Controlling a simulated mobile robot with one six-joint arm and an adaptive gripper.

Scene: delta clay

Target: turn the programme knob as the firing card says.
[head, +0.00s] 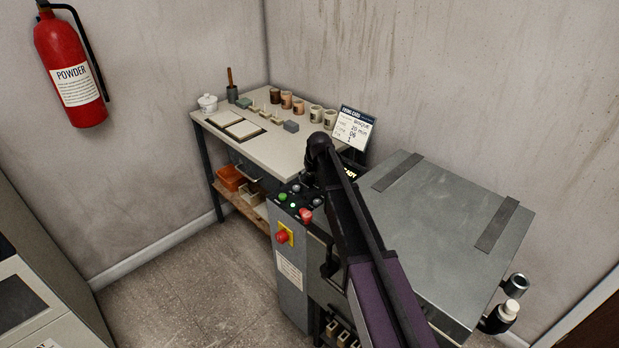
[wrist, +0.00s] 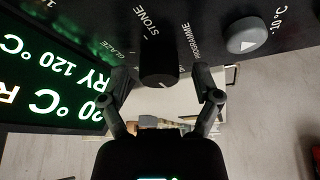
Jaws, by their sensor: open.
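The black programme knob (wrist: 158,62) stands on the dark panel at the top middle of the wrist view, with STONE, GLAZE and PROGRAMME printed around it. Its setting cannot be read with certainty. My gripper (wrist: 161,80) is open, with one finger on each side of the knob; I cannot tell whether they touch it. In the head view my arm hides the knob and most of my gripper.
A grey button with a triangle (wrist: 246,38) sits right of the knob. A lit green display (wrist: 50,85) is at the left. In the head view, the kiln (head: 440,230) fills the right, a red stop button (head: 282,237) is on its front, and a bench (head: 265,150) holds pottery.

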